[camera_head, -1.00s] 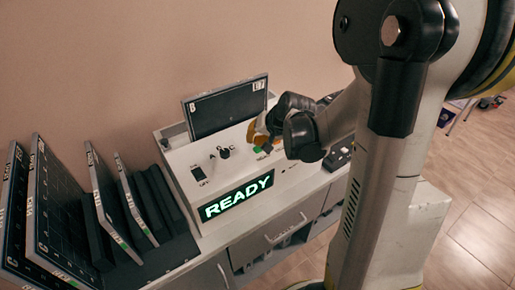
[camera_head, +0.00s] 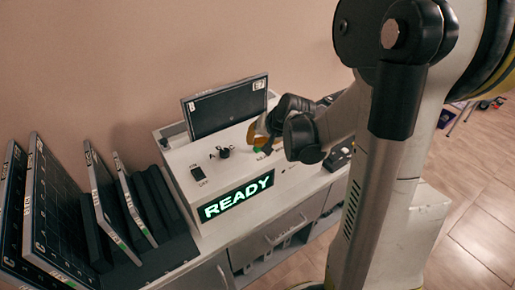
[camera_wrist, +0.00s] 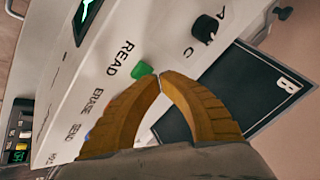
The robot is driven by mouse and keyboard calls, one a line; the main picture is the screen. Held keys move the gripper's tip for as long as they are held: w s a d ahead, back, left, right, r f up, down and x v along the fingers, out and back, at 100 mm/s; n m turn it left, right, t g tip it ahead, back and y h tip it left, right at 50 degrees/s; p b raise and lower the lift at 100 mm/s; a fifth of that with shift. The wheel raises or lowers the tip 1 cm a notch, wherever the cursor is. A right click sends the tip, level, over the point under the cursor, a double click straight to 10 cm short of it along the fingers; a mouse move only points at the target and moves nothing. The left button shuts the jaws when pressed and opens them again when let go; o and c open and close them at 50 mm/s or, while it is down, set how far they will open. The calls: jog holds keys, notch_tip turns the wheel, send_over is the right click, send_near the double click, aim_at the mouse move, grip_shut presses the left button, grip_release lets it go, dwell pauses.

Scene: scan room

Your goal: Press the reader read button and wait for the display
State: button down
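The reader (camera_head: 176,160) is a white box on the counter with a lit display (camera_head: 237,196) that reads READY in green. In the wrist view its green button (camera_wrist: 142,70) sits beside the printed word READ. My gripper (camera_wrist: 160,76) is shut, its two orange-brown fingertips together and nothing seen between them. The tips are right beside the green button; I cannot tell whether they touch it. In the head view my gripper (camera_head: 260,137) is over the right part of the reader's top, and my arm hides part of that area.
A dark panel marked B (camera_head: 228,106) stands in the reader's back. Several dark panels (camera_head: 58,210) stand in a rack at the left. ERASE and SEND labels lie near the fingers.

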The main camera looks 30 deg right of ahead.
aim_at(254, 147)
jog(key=shift+f+b, duration=0.5)
jog(key=shift+f, duration=0.05)
dwell(0.4)
jog(key=shift+r, duration=0.15)
jog(key=shift+r+p, duration=0.75)
jog(key=shift+r, duration=0.1)
jog(key=shift+r, duration=0.1)
notch_tip(254, 147, up, 5)
jog(key=p, duration=0.4)
jog(key=shift+a, duration=0.1)
dwell(0.6)
